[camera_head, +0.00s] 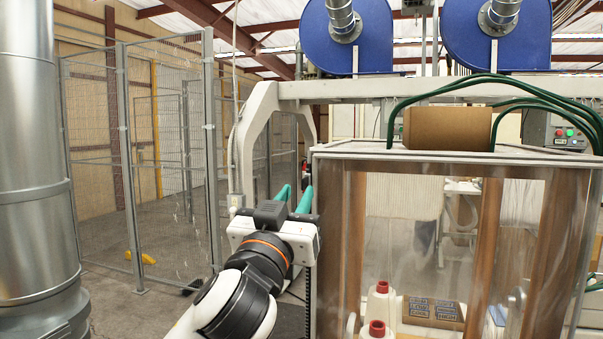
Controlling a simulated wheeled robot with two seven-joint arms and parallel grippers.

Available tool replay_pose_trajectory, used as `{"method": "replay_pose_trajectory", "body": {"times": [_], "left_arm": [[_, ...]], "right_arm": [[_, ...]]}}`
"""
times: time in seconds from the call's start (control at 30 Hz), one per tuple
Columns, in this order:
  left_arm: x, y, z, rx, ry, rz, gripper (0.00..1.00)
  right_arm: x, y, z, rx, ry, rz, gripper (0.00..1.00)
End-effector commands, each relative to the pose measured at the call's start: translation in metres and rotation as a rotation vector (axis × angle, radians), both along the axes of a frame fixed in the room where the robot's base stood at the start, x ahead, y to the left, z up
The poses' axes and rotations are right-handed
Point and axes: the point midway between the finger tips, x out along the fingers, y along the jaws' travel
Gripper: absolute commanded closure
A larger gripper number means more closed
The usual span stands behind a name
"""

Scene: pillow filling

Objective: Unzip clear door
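The clear door (400,225) is a see-through sheet on the front of the framed cabinet at the right. It hangs below the pale top frame and looks closed. A dark vertical strip (308,290) runs down by the cabinet's left edge; I cannot tell whether it is the zipper. My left gripper (294,196) is just left of the cabinet's upper left post. Its two teal fingers point away from me and stand apart, with nothing seen between them. I cannot tell whether a finger touches the post. My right gripper is not in view.
Behind the clear sheet are white bottles with red caps (377,328), a printed cardboard box (433,309) and brown columns (485,240). Green hoses (455,87) and a brown roll (447,129) are on top. A wire fence (165,160) and metal duct (35,180) stand left.

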Motion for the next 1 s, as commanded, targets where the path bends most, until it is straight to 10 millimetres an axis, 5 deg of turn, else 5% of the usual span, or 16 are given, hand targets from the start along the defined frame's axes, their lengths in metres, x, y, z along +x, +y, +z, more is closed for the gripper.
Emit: {"method": "replay_pose_trajectory", "body": {"times": [0.2, 0.6, 0.8, 1.0], "left_arm": [[0.027, -0.009, 0.013, 0.001, 0.002, 0.001, 0.74], [0.034, -0.011, 0.015, 0.000, 0.000, -0.001, 0.74], [0.034, -0.011, 0.014, 0.001, 0.001, -0.001, 1.00], [0.034, -0.011, 0.014, 0.001, 0.001, -0.001, 1.00]], "right_arm": [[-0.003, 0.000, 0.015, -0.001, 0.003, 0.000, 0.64], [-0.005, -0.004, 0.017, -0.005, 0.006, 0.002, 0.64], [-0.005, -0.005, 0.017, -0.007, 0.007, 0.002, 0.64], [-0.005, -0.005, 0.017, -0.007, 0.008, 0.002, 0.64]]}}
